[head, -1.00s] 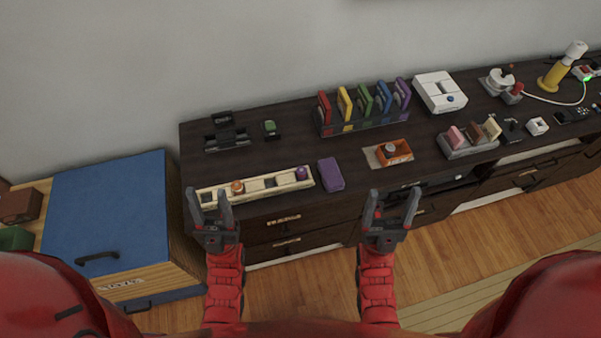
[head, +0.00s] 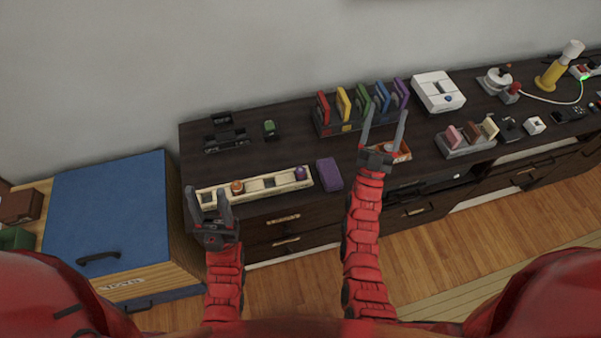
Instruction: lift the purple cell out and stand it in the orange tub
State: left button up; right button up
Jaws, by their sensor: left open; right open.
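The purple cell (head: 300,173) stands in the right end of a long cream rack (head: 253,187) on the dark cabinet, with only its top part showing. An orange cell (head: 237,187) sits in the same rack further left. The orange tub (head: 404,153) is on the cabinet right of the rack, partly hidden behind my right gripper (head: 387,115). That gripper is open and empty, its fingers pointing to the back. My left gripper (head: 207,192) is open and empty in front of the rack's left end, overlapping it in view.
A purple box (head: 329,174) lies between rack and tub. Behind stand a holder of coloured upright cases (head: 362,122) and a white box (head: 438,92). A black stand (head: 226,133) and a green item (head: 269,129) are at back left. A blue-topped chest (head: 110,208) adjoins the cabinet.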

jog(key=w+a+f+n+g+y+p, duration=0.1)
jog(key=w+a+f+n+g+y, duration=0.2)
jog(key=w, duration=0.8)
jog(key=w+a+f+n+g+y, duration=0.1)
jog(key=w+a+n+g+y, duration=0.25)
jog(key=w, duration=0.75)
jog(key=w+a+n+g+y+p, duration=0.1)
jog(key=w+a+n+g+y, duration=0.2)
jog(key=a+n+g+y, duration=1)
jog(key=n+g+h+p, duration=0.5)
jog(key=n+g+h, duration=0.2)
jog(key=n+h, duration=0.45)
send_over(301, 170)
jog(key=shift+m, duration=0.3)
notch_tip(301, 170, down, 15)
jog(key=shift+w+f, duration=0.1)
jog(key=shift+w, duration=0.05)
jog(key=shift+f, duration=0.55)
jog(key=f, duration=0.4)
jog(key=shift+s+a+f, duration=0.1)
jog(key=shift+s, duration=0.1)
jog(key=shift+f, duration=0.4)
